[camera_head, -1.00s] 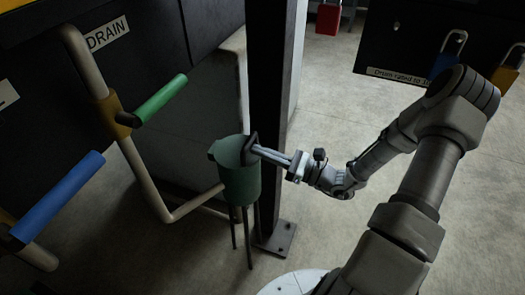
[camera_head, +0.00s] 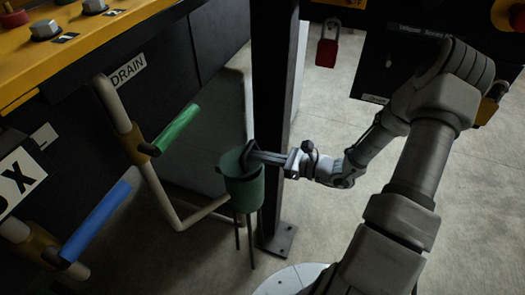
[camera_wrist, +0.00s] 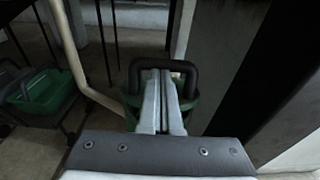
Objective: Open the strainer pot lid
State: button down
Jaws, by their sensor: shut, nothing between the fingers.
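The green strainer pot (camera_head: 245,190) stands on thin dark legs beside a dark post. Its round green lid (camera_head: 231,160) is at the top, with a black loop handle (camera_head: 248,148) on it. I cannot tell whether the lid is fully seated or slightly raised. My gripper (camera_head: 257,156) reaches in from the right, with its fingertips at the handle. In the wrist view the shut fingers (camera_wrist: 163,74) lie side by side within the outline of the black handle (camera_wrist: 186,66). Whether they touch it is unclear. Green pot parts show on both sides, mostly hidden by the fingers.
The dark post (camera_head: 274,120) stands close behind the pot. A pale pipe (camera_head: 160,195) runs to the pot from the left. A green lever (camera_head: 177,128) and a blue lever (camera_head: 98,217) project at left. A red padlock (camera_head: 326,52) hangs at the back. Floor at right is open.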

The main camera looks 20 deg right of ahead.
jog(key=shift+w+a+r+h+p, duration=0.1)
jog(key=shift+a+r+h+p, duration=0.05)
jog(key=shift+r+p, duration=0.25)
jog(key=shift+w+a+r+h+p, duration=0.15)
jog(key=shift+r+p, duration=0.1)
jog(key=shift+r, duration=0.25)
jog(key=w+a+r+g+h+p, duration=0.2)
jog(key=w+a+g+h+p, duration=0.1)
jog(key=a+p, duration=0.4)
jog(key=w+a+r+g+h+p, duration=0.2)
jog(key=w+a+h+p, duration=0.3)
jog(key=p, duration=0.5)
jog(key=shift+w+a+r+g, duration=0.15)
jog(key=shift+w+a+g, duration=0.45)
jog(key=shift+w+a, duration=0.85)
